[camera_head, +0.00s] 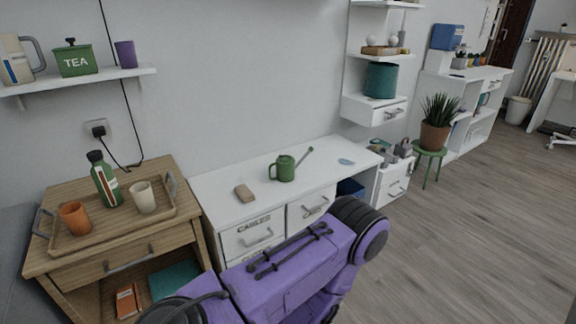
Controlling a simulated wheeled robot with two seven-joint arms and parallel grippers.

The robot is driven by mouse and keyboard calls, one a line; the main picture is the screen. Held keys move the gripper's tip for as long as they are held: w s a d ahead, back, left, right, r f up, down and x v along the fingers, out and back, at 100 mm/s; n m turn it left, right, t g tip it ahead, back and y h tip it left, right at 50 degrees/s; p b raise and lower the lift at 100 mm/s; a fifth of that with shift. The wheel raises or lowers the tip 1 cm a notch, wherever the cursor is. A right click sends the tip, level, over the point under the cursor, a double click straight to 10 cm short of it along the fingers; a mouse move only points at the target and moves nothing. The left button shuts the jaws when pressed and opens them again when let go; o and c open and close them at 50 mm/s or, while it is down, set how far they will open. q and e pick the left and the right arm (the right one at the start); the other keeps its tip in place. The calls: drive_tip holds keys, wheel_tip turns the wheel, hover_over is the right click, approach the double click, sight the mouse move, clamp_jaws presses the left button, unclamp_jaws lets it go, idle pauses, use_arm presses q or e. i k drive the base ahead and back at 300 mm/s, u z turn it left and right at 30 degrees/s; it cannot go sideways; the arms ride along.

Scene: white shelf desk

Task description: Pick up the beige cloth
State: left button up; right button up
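A small beige item, which looks like the folded cloth (244,193), lies on the white desk (222,187) near its left end. It is a small rounded block and nothing covers it. A green watering can (283,168) stands to its right on the same desktop. Purple and black parts of my own body fill the lower middle of the head view, in front of the desk. Neither gripper shows in this view.
A wooden cabinet (110,255) on the left bears a tray (80,240) with a green bottle (105,180) and two cups. A light blue item (346,162) lies at the desk's right. A potted plant (435,125) stands on a green stool.

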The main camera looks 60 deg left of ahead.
sight(246, 196)
drive_tip(key=u, duration=0.05)
drive_tip(key=i, duration=1)
drive_tip(key=u, duration=0.5)
drive_tip(key=i, duration=1.15)
drive_tip(key=u, duration=1.5)
drive_tip(key=i, duration=0.8)
drive_tip(key=u, duration=1)
